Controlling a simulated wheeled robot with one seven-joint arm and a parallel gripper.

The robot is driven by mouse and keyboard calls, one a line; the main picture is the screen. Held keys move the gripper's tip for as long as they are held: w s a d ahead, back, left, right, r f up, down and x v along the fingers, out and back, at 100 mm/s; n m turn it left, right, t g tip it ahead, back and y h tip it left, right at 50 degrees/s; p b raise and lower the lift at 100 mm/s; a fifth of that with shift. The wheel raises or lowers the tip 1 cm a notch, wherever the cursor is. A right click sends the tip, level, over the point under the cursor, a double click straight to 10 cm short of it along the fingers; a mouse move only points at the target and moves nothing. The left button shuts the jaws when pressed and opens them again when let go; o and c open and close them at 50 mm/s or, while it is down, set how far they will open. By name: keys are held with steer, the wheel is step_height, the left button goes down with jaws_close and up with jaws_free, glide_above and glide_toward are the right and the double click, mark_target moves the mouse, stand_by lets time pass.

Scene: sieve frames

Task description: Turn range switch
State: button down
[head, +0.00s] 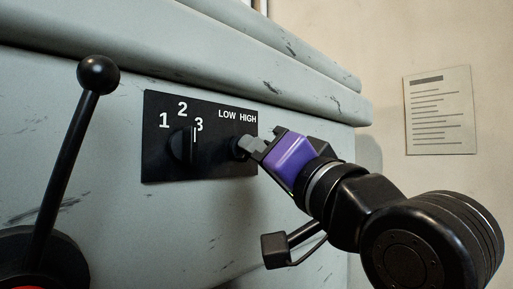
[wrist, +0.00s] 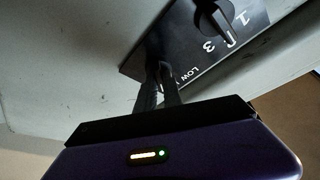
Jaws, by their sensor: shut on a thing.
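The range switch (head: 238,147) is a dark knob under the LOW and HIGH labels, at the right end of a black panel (head: 221,172). My gripper (head: 250,146) comes in from the right with its grey fingertips at the switch, shut on it. The fingers cover much of the switch, so I cannot tell which way it points. In the wrist view my gripper (wrist: 158,76) reaches the panel (wrist: 262,22) beside the word LOW, and the HIGH label is hidden there.
A second knob (head: 182,147) marked 1, 2, 3 sits left on the same panel. A black lever with a ball end (head: 98,75) stands further left on the grey-green machine body (head: 250,88). A paper notice (head: 440,111) hangs on the wall at right.

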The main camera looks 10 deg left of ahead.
steer(key=c, duration=1.5)
jaws_free()
steer(key=b+v, duration=0.2)
steer(key=v, duration=0.5)
steer(key=shift+s+d+f, duration=0.15)
steer(key=shift+s+d, duration=0.05)
steer(key=shift+d, duration=0.1)
steer(key=shift+s+d, duration=0.1)
